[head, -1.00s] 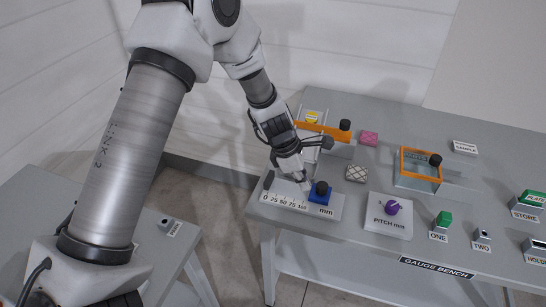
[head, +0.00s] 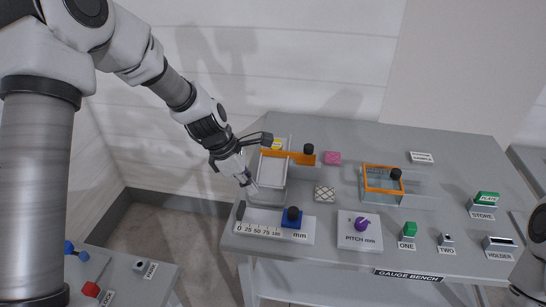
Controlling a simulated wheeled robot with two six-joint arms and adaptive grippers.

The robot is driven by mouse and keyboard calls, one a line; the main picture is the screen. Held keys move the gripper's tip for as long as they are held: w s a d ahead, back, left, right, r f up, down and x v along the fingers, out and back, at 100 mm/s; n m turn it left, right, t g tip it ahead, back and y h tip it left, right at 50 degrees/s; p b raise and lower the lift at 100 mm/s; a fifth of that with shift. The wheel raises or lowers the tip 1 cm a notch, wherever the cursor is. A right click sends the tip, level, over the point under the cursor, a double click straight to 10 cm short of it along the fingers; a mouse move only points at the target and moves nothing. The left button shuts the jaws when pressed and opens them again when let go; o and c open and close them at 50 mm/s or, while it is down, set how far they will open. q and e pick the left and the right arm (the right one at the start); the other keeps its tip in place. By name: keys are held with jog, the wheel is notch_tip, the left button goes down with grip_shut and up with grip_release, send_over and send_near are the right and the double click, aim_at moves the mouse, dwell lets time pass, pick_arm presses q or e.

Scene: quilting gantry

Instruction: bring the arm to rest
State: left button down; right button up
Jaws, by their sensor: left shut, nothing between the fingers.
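My left arm comes in from the left in the head view. Its left gripper (head: 251,187) is shut and empty, held over the left end of the gauge bench (head: 440,225), just above the millimetre scale plate (head: 268,226). The blue slider (head: 291,222) with a black knob sits on that scale, to the right of the gripper and apart from it. Part of my right arm shows at the right edge; its gripper is not in view.
Orange-framed fixtures (head: 384,178) stand at the back of the bench, with a pink patch (head: 332,158) and a quilted patch (head: 325,193). A lower side table (head: 130,285) is at left.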

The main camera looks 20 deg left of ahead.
pick_arm(q)
jog(key=s+f, duration=0.1)
jog(key=f, duration=0.1)
jog(key=s+f+g, duration=0.1)
jog(key=s+f, duration=0.1)
jog(key=f, duration=0.1)
jog(key=s+f+g, duration=0.1)
jog(key=f, duration=0.1)
jog(key=shift+s+d+f, duration=0.3)
jog(key=shift+f, duration=0.1)
jog(key=s+f+m+g+y, duration=0.1)
jog(key=s+f+m, duration=0.45)
jog(key=s, duration=0.35)
jog(key=s+d+f+m+g+y, duration=0.1)
jog(key=s+f+m+y, duration=0.1)
jog(key=s+f+m, duration=0.55)
jog(key=s+f+m+g+y, duration=0.1)
jog(key=s+f+m, duration=0.3)
jog(key=s, duration=0.7)
jog(key=w+m+t, duration=0.1)
jog(key=m, duration=0.1)
jog(key=w+m+t, duration=0.1)
jog(key=w+m, duration=0.1)
jog(key=w+m+t, duration=0.1)
jog(key=shift+w+d+f+m, duration=0.15)
jog(key=shift+w+f+m, duration=0.15)
jog(key=shift+m, duration=0.1)
